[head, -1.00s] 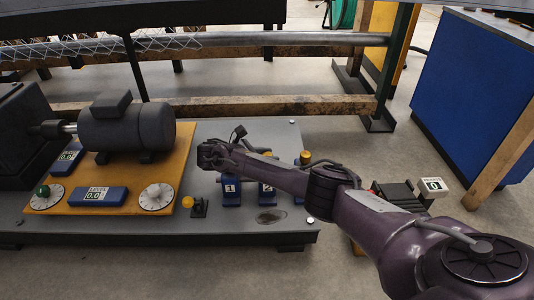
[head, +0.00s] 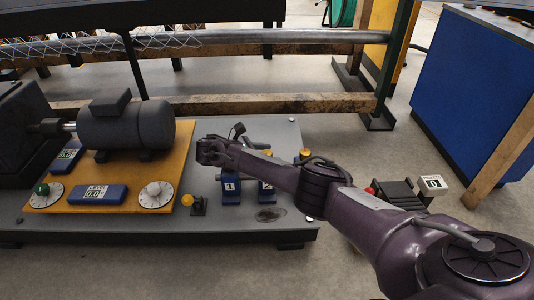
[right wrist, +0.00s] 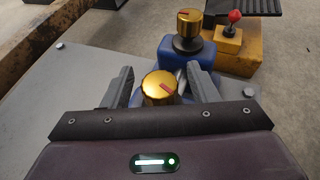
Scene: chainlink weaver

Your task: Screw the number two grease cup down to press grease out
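In the right wrist view, a brass cup with a red mark (right wrist: 160,88) stands between the two grey fingers of my right gripper (right wrist: 161,80). The fingers are apart, with a gap at the cup's left side; contact on the right is unclear. This seems to be the number two cup, above the blue block labelled 2 (head: 266,187). In the head view my forearm hides the fingers and most of this cup. Another brass cup (right wrist: 190,22) stands beyond on a blue block, seen also in the head view (head: 305,154). My left gripper is not in view.
The block labelled 1 (head: 230,187) stands to the left. A dark motor (head: 126,122) and dials sit on a yellow plate (head: 120,202). A dark grease-like patch (head: 270,214) lies in front.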

